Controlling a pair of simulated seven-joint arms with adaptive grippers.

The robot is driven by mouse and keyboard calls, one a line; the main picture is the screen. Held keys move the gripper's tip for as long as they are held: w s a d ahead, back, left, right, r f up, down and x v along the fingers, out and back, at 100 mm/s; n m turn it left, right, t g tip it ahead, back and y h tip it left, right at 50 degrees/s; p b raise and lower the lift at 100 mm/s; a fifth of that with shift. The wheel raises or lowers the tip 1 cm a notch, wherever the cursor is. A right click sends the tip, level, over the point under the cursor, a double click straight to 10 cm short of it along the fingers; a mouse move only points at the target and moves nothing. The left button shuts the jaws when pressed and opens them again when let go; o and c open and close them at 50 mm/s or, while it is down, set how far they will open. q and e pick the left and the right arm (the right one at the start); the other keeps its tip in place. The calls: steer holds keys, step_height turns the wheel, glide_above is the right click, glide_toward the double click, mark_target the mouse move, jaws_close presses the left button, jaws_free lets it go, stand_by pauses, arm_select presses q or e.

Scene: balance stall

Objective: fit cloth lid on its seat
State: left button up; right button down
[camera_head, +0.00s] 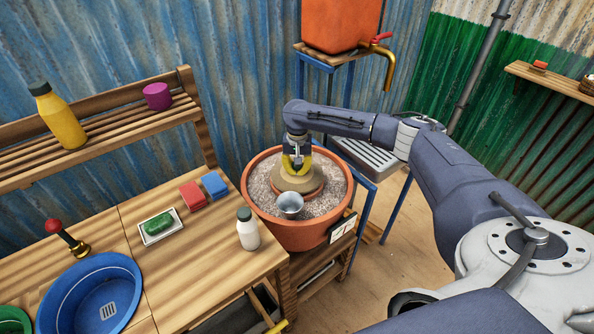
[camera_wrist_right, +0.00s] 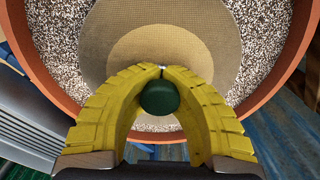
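The tan round cloth lid (camera_head: 297,180) is over the inner pot in the middle of the big clay pot (camera_head: 257,203). A strip of the inner terracotta rim (camera_head: 316,192) shows below its front edge. In the right wrist view, the lid (camera_wrist_right: 100,45) spreads beyond a dark green knob (camera_wrist_right: 159,97). My right gripper (camera_wrist_right: 161,70) has its yellow fingers closed around this knob, tips nearly meeting. It also shows in the head view (camera_head: 296,165), pointing down. Whether the lid touches the rim all round is hidden.
A white bottle (camera_head: 247,232) stands on the wooden bench at left, near red and blue blocks (camera_head: 204,190).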

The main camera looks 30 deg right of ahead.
steer(key=shift+f, duration=0.3)
stand_by(0.5)
steer(key=c, duration=2.2)
jaws_free()
steer(key=c, duration=0.9)
jaws_free()
steer(key=shift+c, duration=0.2)
steer(key=shift+r, duration=2.05)
steer(key=shift+r, duration=2.95)
